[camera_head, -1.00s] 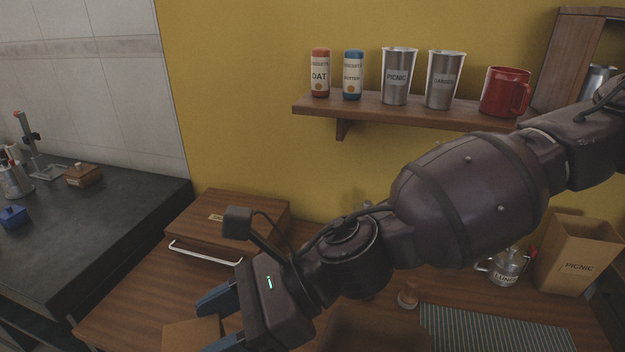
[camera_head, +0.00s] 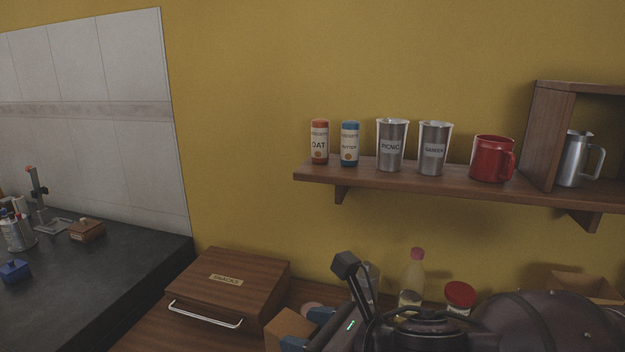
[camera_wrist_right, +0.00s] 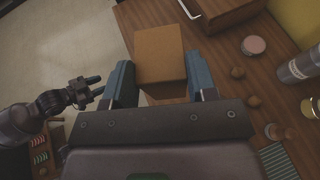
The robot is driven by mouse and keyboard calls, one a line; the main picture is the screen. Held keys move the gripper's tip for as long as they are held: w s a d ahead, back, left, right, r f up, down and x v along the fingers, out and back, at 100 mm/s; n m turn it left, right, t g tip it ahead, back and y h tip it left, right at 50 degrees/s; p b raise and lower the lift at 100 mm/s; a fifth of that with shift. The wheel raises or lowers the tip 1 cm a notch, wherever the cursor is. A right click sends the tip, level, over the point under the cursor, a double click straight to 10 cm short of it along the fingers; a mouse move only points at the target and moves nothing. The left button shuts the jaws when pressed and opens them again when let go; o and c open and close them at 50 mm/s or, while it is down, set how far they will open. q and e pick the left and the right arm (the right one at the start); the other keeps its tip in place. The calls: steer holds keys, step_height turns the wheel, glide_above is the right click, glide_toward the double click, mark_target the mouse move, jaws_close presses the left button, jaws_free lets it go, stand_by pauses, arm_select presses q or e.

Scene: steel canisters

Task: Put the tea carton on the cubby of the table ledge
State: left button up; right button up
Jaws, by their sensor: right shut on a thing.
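The tea carton (camera_head: 290,328), a plain brown box with no readable label, is at the bottom of the head view. It also shows in the right wrist view (camera_wrist_right: 160,55), between the blue fingers. My right gripper (camera_head: 306,330) is shut on it, above the table. The cubby (camera_head: 548,135) is a wooden open-fronted box at the right end of the wall ledge (camera_head: 400,180). A steel pitcher (camera_head: 575,160) stands inside it. My left gripper (camera_wrist_right: 92,86) shows small in the right wrist view, its fingers apart and empty.
On the ledge stand an oat tin (camera_head: 319,142), a blue-lidded tin (camera_head: 350,145), two steel cups (camera_head: 391,146) and a red mug (camera_head: 490,158). A wooden snacks box (camera_head: 228,283) is on the table. Bottles (camera_head: 413,275) and a red-lidded jar (camera_head: 460,295) stand below the ledge.

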steer(key=d+f+m+t+h+p, duration=0.1)
steer(key=d+f+m+t+h, duration=0.2)
steer(key=d, duration=0.7)
steer(key=d+f+m+t+h+p, duration=0.1)
steer(key=d+f+m+t+h, duration=0.2)
steer(key=d+f+m+h, duration=0.2)
steer(key=d+m+h, duration=0.3)
steer(key=d, duration=0.3)
steer(key=shift+s+f, duration=0.2)
steer(key=shift+s, duration=0.2)
